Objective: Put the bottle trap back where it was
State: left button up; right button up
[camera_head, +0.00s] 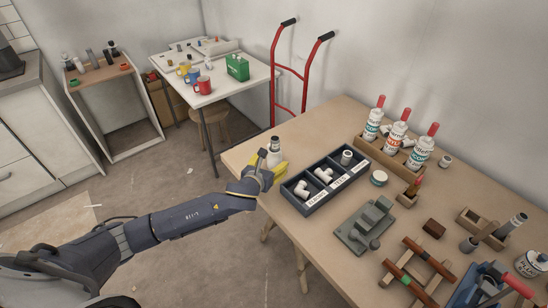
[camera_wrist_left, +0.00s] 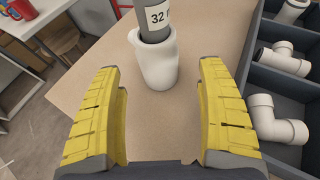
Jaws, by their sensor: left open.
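A white, rounded fitting (camera_wrist_left: 158,62) that looks like the bottle trap stands upright on the wooden table, with a grey pipe (camera_wrist_left: 157,18) marked 32 rising from its top. In the head view the white fitting (camera_head: 276,158) is at the table's left corner, partly hidden by my left gripper (camera_head: 272,165). In the left wrist view, my left gripper (camera_wrist_left: 163,110) is open, its yellow fingers apart and empty. The fitting is beyond the fingertips, roughly centred between them. My right gripper is in neither view.
A dark compartment tray (camera_head: 322,199) right of the gripper holds white elbows, tees and another white fitting (camera_head: 346,157). Bottles (camera_head: 396,128) stand in a wooden rack behind. Tools crowd the table's right half. Bare tabletop (camera_wrist_left: 100,95) surrounds the fitting.

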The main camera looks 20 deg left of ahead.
aim_at(272, 161)
pick_arm(q)
jog(key=shift+x, duration=2.5)
jog(key=shift+a, duration=0.1)
jog(key=shift+c, duration=0.3)
jog(key=c, duration=1.3)
jog(key=shift+c, duration=0.6)
jog(key=shift+r, duration=0.1)
